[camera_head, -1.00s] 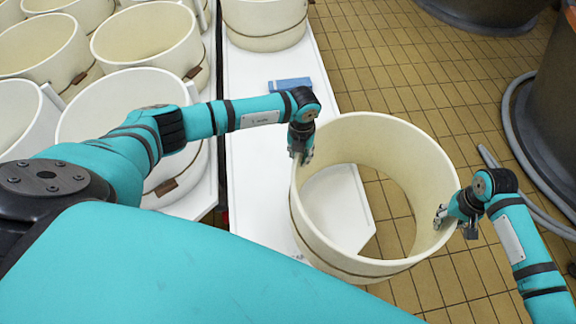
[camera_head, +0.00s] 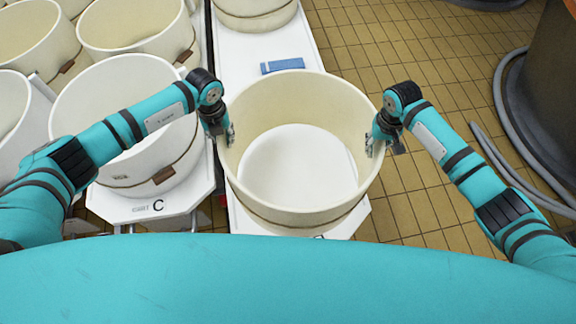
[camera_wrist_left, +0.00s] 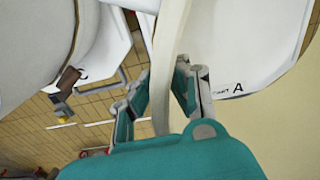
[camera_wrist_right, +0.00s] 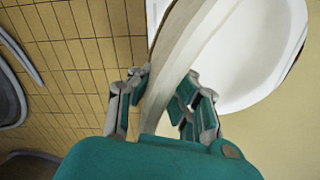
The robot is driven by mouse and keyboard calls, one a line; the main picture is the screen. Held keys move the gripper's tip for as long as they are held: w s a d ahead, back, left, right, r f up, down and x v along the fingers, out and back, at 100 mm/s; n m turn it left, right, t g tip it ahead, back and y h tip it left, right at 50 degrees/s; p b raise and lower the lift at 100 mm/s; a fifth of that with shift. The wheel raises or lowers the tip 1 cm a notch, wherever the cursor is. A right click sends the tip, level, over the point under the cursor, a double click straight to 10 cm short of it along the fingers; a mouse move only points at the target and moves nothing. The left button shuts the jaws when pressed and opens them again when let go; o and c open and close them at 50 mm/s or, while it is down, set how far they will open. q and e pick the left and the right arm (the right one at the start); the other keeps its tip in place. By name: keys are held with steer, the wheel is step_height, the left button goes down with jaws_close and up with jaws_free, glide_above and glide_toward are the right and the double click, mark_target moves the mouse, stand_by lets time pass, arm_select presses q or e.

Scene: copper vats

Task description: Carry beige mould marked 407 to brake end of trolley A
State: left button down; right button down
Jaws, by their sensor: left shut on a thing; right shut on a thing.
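A large beige ring-shaped mould (camera_head: 300,95) is held between my two grippers over the near end of the white trolley (camera_head: 240,50). The trolley's top shows through the mould's open bottom. I cannot tell if the mould touches it. The left wrist view shows the letter A on this trolley (camera_wrist_left: 250,70). My left gripper (camera_head: 229,134) is shut on the mould's left wall, and my right gripper (camera_head: 371,146) is shut on its right wall. Both wrist views show the wall between the fingers. No number is readable on the mould.
Another beige mould (camera_head: 255,18) stands at the trolley's far end, with a flat blue thing (camera_head: 283,65) between the two. Trolley C (camera_head: 150,207), carrying several moulds, stands close on the left. Tiled floor (camera_head: 430,100) is open on the right, with a grey hose (camera_head: 500,100) and dark vat beyond.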

arm_select(q)
steer(key=shift+a, duration=0.4)
arm_select(e)
steer(key=shift+w+d, duration=0.1)
steer(key=shift+d, duration=0.05)
steer(key=shift+f, duration=0.1)
steer(key=shift+d, duration=0.1)
arm_select(q)
steer(key=shift+f, duration=0.3)
arm_select(e)
steer(key=shift+f, duration=0.2)
